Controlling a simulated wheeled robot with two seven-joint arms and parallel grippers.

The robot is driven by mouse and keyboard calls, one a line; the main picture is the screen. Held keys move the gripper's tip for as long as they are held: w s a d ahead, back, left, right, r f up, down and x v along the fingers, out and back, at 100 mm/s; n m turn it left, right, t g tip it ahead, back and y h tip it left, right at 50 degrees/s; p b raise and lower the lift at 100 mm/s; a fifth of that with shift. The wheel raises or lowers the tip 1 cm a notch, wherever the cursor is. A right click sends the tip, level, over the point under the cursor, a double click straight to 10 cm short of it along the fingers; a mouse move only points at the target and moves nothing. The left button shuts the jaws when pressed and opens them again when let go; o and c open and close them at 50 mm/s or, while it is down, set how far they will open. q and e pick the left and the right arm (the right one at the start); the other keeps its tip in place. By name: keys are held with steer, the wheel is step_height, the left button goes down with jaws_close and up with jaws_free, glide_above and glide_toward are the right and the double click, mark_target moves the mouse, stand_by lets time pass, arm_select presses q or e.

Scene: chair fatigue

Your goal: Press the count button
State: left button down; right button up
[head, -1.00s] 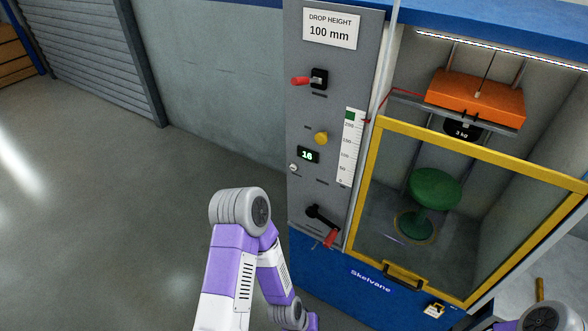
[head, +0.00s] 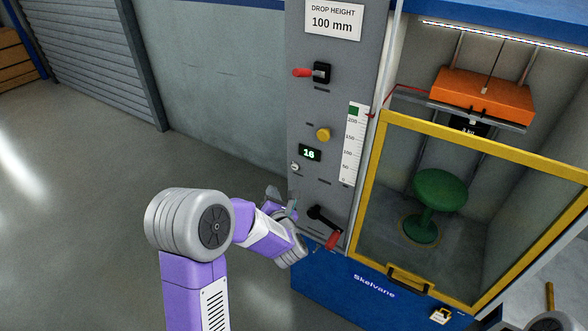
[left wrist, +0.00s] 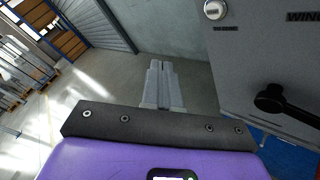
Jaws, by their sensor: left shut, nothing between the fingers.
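A grey control panel (head: 300,110) carries a small round silver button (head: 294,167) just below and left of a lit display (head: 310,154) reading 16. A yellow knob (head: 323,134) sits above the display. The silver button also shows at the top of the left wrist view (left wrist: 214,9), with a label too small to read. My left gripper (head: 274,194) is below and left of the silver button, apart from it. In the left wrist view its fingers (left wrist: 164,68) are together and empty, left of the panel. My right gripper is out of view.
A black lever with a red grip (head: 332,240) is low on the panel, close to my left wrist. A red-tipped switch (head: 302,72) is higher up. A yellow-framed door (head: 480,148) covers a chamber with a green stool (head: 440,190). Open floor lies to the left.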

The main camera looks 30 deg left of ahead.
mark_target(294, 167)
arm_select(q)
steer(key=shift+w, duration=0.15)
steer(key=w+p, duration=0.2)
steer(key=w, duration=0.6)
steer(key=shift+w+d, duration=0.3)
steer(key=shift+d, duration=0.1)
stand_by(1.8)
steer(key=shift+w+b, duration=0.4)
steer(key=shift+b, duration=0.2)
